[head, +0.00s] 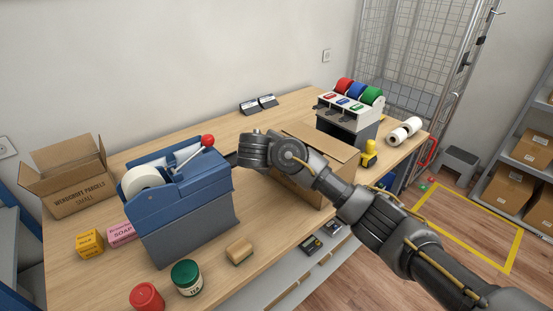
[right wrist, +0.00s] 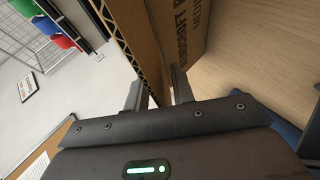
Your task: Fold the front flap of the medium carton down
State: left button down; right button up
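The medium carton (head: 283,184) stands on the counter, partly hidden behind my right arm. A brown top panel (head: 322,144) lies across its top; the front flap is mostly hidden by my arm in the head view. My right gripper (head: 243,149) is at the carton's left end, its fingertips unclear there. In the right wrist view, my right gripper's fingers (right wrist: 159,92) are apart, with cardboard of the carton (right wrist: 182,35) and a corrugated edge reaching down between them. I cannot tell whether they touch it. My left gripper is not in view.
A blue tape dispenser (head: 180,195) stands left of the carton, close to my right gripper. The open small carton (head: 78,198) is at far left. A tape rack (head: 345,120) and yellow dispenser (head: 369,154) stand at right. A sponge-like block (head: 239,252) and jars (head: 187,278) are in front.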

grip_shut()
dwell(1.5)
